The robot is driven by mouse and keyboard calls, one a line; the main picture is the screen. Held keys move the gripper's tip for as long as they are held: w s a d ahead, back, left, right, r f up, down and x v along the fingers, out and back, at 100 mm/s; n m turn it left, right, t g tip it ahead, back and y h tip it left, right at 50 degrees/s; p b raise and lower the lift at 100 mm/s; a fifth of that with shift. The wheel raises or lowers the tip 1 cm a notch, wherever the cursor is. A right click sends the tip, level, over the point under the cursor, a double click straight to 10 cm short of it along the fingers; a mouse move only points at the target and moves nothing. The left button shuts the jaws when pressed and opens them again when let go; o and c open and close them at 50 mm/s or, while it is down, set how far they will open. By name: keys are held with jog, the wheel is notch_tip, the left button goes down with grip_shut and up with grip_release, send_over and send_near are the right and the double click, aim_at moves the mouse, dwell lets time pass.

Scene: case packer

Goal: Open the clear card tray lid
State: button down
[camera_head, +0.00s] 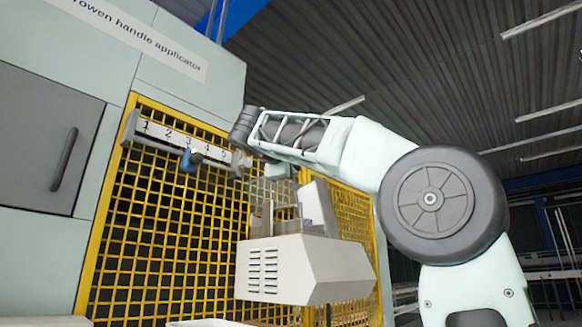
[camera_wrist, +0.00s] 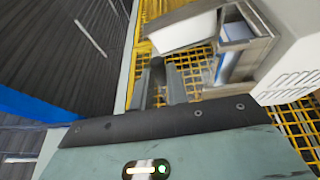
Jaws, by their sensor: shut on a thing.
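In the wrist view the metal card tray (camera_wrist: 262,48) is at the upper right, with a pale blue-white stack (camera_wrist: 236,32) in it. In the head view the tray (camera_head: 268,218) sits on top of a white vented machine (camera_head: 300,268). My gripper (camera_wrist: 164,76) is left of the tray in the wrist view, its dark fingers shut on a small dark part (camera_wrist: 158,66). I cannot tell for certain that this part belongs to the clear lid. The clear lid itself cannot be made out. In the head view my arm hides the fingertips.
A white panel (camera_head: 318,205) stands at the back of the machine. Yellow mesh fencing (camera_head: 165,225) is behind it. A numbered rail (camera_head: 170,135) with a blue knob (camera_head: 190,160) is on the left. A grey-doored cabinet (camera_head: 30,130) stands at the far left.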

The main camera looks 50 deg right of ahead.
jog(key=shift+d+f, duration=0.15)
jog(key=shift+f, duration=0.2)
jog(key=c, duration=1.4)
grip_release()
jog(key=shift+w+d, duration=0.1)
jog(key=shift+d, duration=0.05)
jog(key=shift+o, duration=0.2)
jog(key=shift+r, duration=0.1)
jog(key=b+v, duration=0.2)
jog(key=v, duration=1.5)
jog(key=shift+a+b, duration=0.3)
jog(key=shift+a, duration=0.05)
